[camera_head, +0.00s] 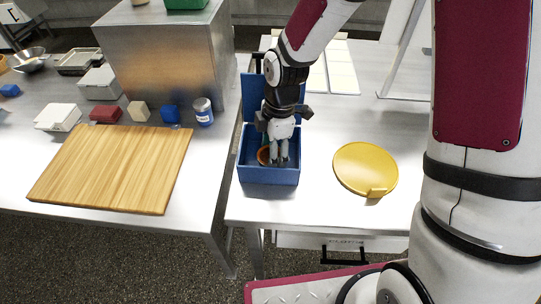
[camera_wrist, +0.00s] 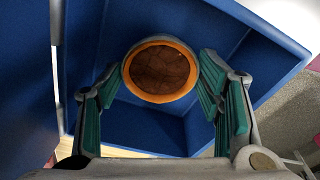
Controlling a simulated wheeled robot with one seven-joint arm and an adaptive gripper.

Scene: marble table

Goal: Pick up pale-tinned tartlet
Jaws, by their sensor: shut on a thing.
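The tartlet (camera_wrist: 160,72) has a brown top, an orange rim and a pale outer edge. It sits between the two teal-padded fingers of my gripper (camera_wrist: 161,80) in the wrist view. The fingers close on its left and right sides. In the head view my gripper (camera_head: 279,160) reaches down into an open blue box (camera_head: 268,176), and a bit of the tartlet's orange rim (camera_head: 263,155) shows left of the fingers. The rest of it is hidden there. Whether it touches the box floor I cannot tell.
The blue box walls stand close around my gripper, with its raised lid (camera_head: 255,95) behind. A round yellow board (camera_head: 366,168) lies to the right. A wooden board (camera_head: 115,168), a small jar (camera_head: 203,111) and a large metal block (camera_head: 165,60) are on the left table.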

